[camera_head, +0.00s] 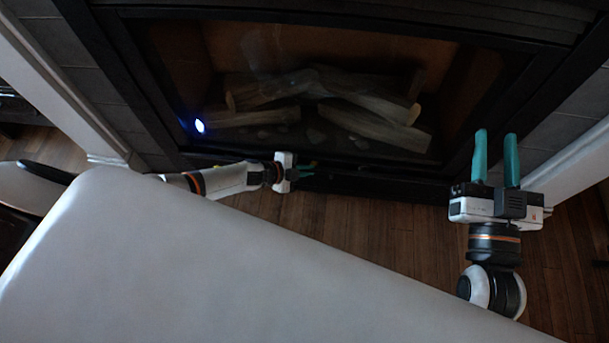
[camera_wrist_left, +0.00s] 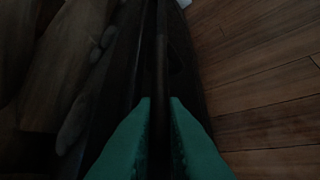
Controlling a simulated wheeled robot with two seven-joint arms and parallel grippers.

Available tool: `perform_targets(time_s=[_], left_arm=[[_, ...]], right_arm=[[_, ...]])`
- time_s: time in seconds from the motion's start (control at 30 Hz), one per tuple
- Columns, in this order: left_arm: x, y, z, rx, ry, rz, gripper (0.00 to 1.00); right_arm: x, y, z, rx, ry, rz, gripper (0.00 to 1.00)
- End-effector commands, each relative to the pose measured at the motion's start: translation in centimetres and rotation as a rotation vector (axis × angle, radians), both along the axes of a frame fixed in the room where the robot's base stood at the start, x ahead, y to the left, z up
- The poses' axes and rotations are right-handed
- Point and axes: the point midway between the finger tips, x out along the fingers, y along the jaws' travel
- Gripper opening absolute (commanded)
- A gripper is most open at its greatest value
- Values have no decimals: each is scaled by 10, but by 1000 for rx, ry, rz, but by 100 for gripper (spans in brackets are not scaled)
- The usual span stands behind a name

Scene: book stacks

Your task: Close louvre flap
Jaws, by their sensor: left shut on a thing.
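The louvre flap (camera_head: 370,187) is a long dark strip below the fireplace glass in the head view. In the left wrist view its thin dark edge (camera_wrist_left: 160,60) runs lengthwise between my fingers. My left gripper (camera_head: 312,170) is at the flap, left of its middle, with its teal fingers shut on that edge. The fingers also fill the lower part of the left wrist view (camera_wrist_left: 159,115). The flap's exact tilt is too dark to tell. My right gripper (camera_head: 496,145) is raised at the right, empty, its two teal fingers apart and pointing up the picture.
The fireplace (camera_head: 330,45) has logs (camera_head: 365,125) behind its glass, with a blue-white light spot at the left. Wooden floor (camera_head: 400,230) lies in front. White trim (camera_head: 580,165) stands at the right. A large pale surface covers the lower left.

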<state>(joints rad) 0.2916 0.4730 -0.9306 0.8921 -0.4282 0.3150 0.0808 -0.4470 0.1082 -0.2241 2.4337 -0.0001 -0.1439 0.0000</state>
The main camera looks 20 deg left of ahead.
Motion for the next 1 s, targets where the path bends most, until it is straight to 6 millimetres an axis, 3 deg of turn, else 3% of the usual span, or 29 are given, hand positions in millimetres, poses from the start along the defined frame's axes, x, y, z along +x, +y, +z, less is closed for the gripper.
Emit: perform_targets(time_s=[0.5, 0.53, 0.63, 1.0], left_arm=[[4, 2, 1, 0, 1, 3, 0], [4, 2, 1, -1, 1, 2, 16], [4, 2, 1, 0, 0, 2, 32], [3, 2, 1, 0, 0, 0, 33]], right_arm=[[0, 0, -2, -3, 10, -1, 33], [0, 0, -2, -3, 10, -1, 33], [0, 0, -2, -3, 10, -1, 33], [0, 0, -1, -2, 11, -1, 33]])
